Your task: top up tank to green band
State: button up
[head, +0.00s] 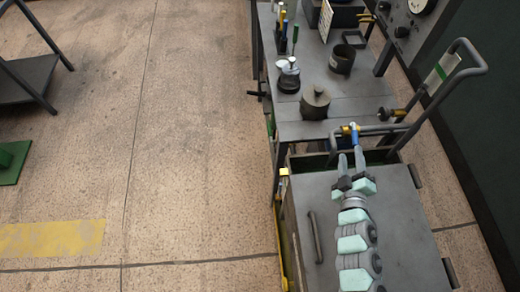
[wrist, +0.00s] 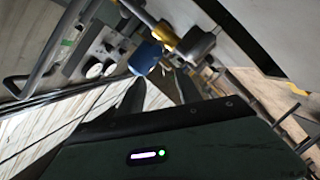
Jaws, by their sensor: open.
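A grey lidded tank (head: 300,200) with a bar handle fills the lower right of the head view. A pipe runs along its far edge, with a small blue-handled brass valve (head: 352,130) on it. In the wrist view the blue handle (wrist: 145,57) and the brass fitting (wrist: 164,36) lie just beyond my fingertips. My gripper (head: 350,157) is over the tank's far edge, its fingers apart and pointing at the valve. It is empty, and no contact with the handle is clear. A white plate with green (head: 443,68) is on the bent pipe frame; I cannot make out a level.
A grey bench (head: 300,130) beyond the tank holds a lidded pot (head: 315,102), a dark cup (head: 342,59), a glass jar (head: 289,75) and tools. A gauge panel (head: 408,25) stands at the upper right. The floor on the left is mostly clear.

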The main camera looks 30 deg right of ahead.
jog(key=w+a+r+n+t+y+b, duration=0.1)
jog(key=w+a+r+t+y, duration=0.25)
jog(key=w+a+t, duration=0.45)
jog(key=w+a+r+n+t+y, duration=0.1)
jog(key=w+a+r+t+y, duration=0.1)
jog(key=a, duration=0.7)
jog(key=w+a+r+n+t+y+b, duration=0.1)
jog(key=w+a+r+t+y, duration=0.1)
jog(key=a, duration=0.7)
jog(key=shift+w+r+t+y, duration=0.4)
jog(key=shift+w+r+y, duration=0.1)
jog(key=shift+r+y, duration=0.65)
jog(key=shift+f, duration=0.1)
